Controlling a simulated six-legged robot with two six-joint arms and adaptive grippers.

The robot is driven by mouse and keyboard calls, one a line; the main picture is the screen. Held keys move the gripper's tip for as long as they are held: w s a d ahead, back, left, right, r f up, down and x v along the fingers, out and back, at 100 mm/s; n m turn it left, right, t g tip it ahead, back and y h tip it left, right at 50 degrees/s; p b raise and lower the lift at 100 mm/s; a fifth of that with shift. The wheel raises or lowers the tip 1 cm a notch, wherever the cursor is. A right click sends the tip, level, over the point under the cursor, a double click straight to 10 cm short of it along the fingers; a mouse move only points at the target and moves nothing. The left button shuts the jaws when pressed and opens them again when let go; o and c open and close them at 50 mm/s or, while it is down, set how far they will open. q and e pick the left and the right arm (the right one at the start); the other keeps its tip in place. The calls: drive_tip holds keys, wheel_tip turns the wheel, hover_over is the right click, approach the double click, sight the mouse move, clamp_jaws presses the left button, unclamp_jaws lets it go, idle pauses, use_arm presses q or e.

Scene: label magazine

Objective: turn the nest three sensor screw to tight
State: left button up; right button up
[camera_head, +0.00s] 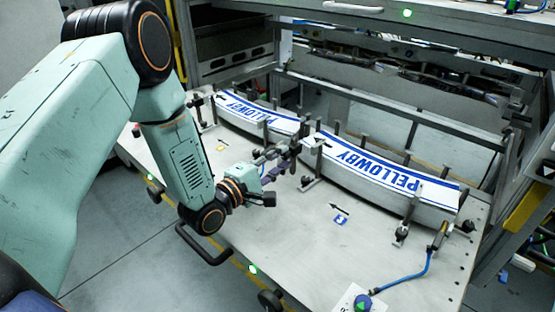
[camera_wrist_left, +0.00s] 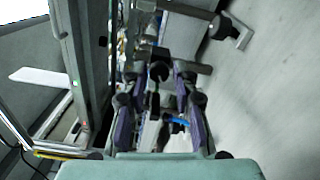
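My left gripper (camera_head: 284,158) reaches in from the left over the near edge of the label stacks. In the left wrist view its two purple-grey fingers (camera_wrist_left: 160,82) stand apart on either side of a dark round knob-like part (camera_wrist_left: 158,71), with no clear contact. I cannot tell whether this part is the sensor screw. A blue tag marked 3 (camera_head: 341,219) lies on the plate beside a black arrow. A sensor-like fitting (camera_head: 440,235) with a blue cable (camera_head: 408,280) stands at the front right. My right gripper is not in view.
Two stacks of PELLOWBY labels, a left one (camera_head: 255,113) and a right one (camera_head: 385,167), stand between metal posts. The metal plate (camera_head: 300,240) is mostly bare in front. A machine frame rises behind.

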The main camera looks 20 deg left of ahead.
use_arm(q)
drive_tip(key=shift+o, duration=1.4)
drive_tip(key=shift+a, duration=0.1)
drive_tip(key=v, duration=1)
drive_tip(key=shift+s+a+r, duration=0.1)
drive_tip(key=shift+s+a, duration=0.15)
drive_tip(key=shift+s, duration=0.1)
drive_tip(key=shift+s+a, duration=0.1)
drive_tip(key=shift+s, duration=0.45)
drive_tip(key=shift+c, duration=0.5)
